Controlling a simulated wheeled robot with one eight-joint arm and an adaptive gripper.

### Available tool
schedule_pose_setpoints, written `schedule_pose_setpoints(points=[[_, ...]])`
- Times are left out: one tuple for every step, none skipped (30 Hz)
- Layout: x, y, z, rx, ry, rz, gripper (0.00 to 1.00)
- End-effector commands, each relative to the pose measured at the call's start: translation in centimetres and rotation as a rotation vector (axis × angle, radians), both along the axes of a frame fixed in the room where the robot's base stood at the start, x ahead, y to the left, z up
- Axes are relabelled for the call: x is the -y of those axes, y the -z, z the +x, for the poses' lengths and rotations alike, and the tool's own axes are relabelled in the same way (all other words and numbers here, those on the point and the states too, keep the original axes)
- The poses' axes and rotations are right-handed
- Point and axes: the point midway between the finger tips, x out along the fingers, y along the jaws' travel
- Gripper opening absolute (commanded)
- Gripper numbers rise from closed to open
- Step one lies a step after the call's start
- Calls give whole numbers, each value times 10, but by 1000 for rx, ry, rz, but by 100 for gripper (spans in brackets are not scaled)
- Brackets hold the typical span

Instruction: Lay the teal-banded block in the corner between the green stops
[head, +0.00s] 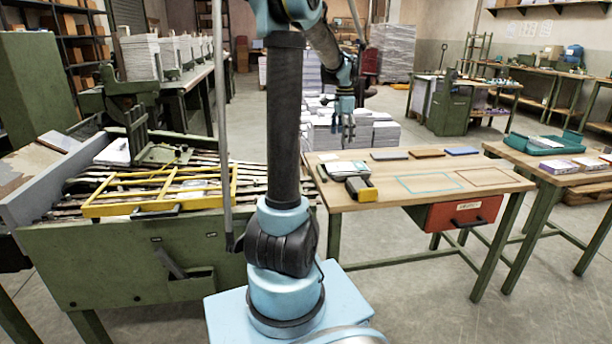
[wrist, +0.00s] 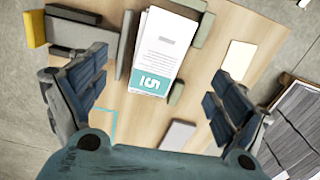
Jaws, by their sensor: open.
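The teal-banded block (wrist: 158,50) is white with printed text and a teal band at its lower end. In the head view the block (head: 347,168) shows small on the table's left part. My gripper (wrist: 152,95) is open above the table, its fingers apart on either side of the block in view and not touching it. It also shows in the head view (head: 348,132).
A yellow and dark item (head: 361,189) stands near the block. Dark, brown and blue slabs (head: 426,154) lie along the back edge. Teal (head: 430,182) and orange outlines mark the table's clear right part. A red drawer (head: 462,216) hangs below. Paper stacks (head: 350,130) stand behind.

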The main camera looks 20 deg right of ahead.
Motion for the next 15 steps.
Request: schedule_pose_setpoints(points=[[-17, -3, -1, 2, -41, -3, 91], [-27, -4, -2, 5, -71, -4, 91], [-42, -6, -4, 8, -115, -8, 91], [-54, -7, -5, 11, -150, -10, 91], [-67, -9, -8, 14, -187, -14, 91], [-83, -10, -11, 18, -237, -18, 91], [-95, -11, -13, 21, -274, -21, 91], [-106, -12, -16, 23, -311, -23, 91], [-121, -12, -21, 27, -360, -27, 91], [-132, -12, -24, 29, -397, -30, 91], [-143, -12, -28, 32, -434, -33, 91], [-157, -11, -33, 36, -482, -38, 91], [-168, -10, -37, 39, -520, -41, 91], [-178, -10, -42, 41, -556, -44, 91], [-192, -8, -48, 45, -605, -47, 91]])
